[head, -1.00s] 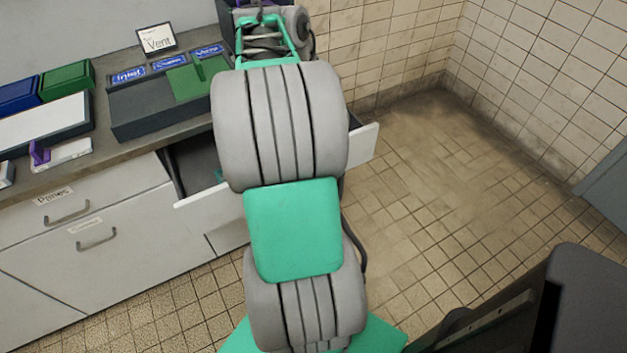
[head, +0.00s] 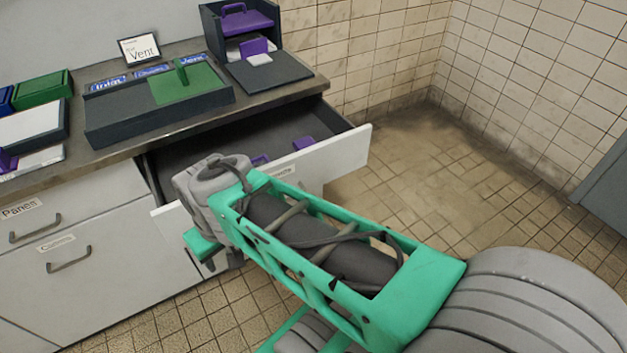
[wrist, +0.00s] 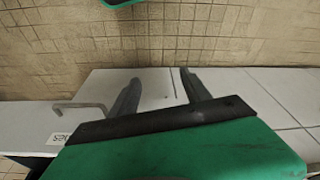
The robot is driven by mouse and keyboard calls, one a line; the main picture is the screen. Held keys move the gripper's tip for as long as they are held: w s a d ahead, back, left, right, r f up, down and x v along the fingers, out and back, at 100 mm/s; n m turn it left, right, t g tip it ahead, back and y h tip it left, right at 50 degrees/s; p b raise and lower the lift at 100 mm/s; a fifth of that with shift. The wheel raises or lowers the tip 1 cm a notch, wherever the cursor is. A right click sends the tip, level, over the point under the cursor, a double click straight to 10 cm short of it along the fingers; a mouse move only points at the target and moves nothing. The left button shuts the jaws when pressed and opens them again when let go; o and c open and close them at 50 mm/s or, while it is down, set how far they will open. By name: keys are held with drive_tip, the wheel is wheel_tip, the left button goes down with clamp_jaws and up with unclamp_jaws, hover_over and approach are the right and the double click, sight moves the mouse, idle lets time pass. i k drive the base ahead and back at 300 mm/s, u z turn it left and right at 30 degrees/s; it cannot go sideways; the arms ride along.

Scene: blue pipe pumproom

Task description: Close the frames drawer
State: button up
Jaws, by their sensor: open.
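The frames drawer (head: 338,153) is pulled well out from under the counter in the head view. Its white front has a label partly hidden by my arm, and its dark inside holds purple pieces. My wrist is at the left part of the drawer front, over its near side. In the wrist view my gripper (wrist: 157,80) is open and empty, its two dark fingers spread over white cabinet fronts. A grey bar handle (wrist: 85,107) and a cut-off label lie to the left of the fingers. I cannot tell whether the fingers touch the front.
Shut drawers, including the Panes drawer (head: 100,187), are to the left. The tiled floor at right is clear.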

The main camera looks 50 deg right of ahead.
sight(342, 148)
drive_tip(key=z, duration=0.9)
drive_tip(key=i, duration=0.25)
drive_tip(key=z, duration=0.1)
drive_tip(key=k, duration=1.3)
drive_tip(key=u, duration=0.25)
drive_tip(key=i, duration=1.35)
drive_tip(key=u, duration=0.2)
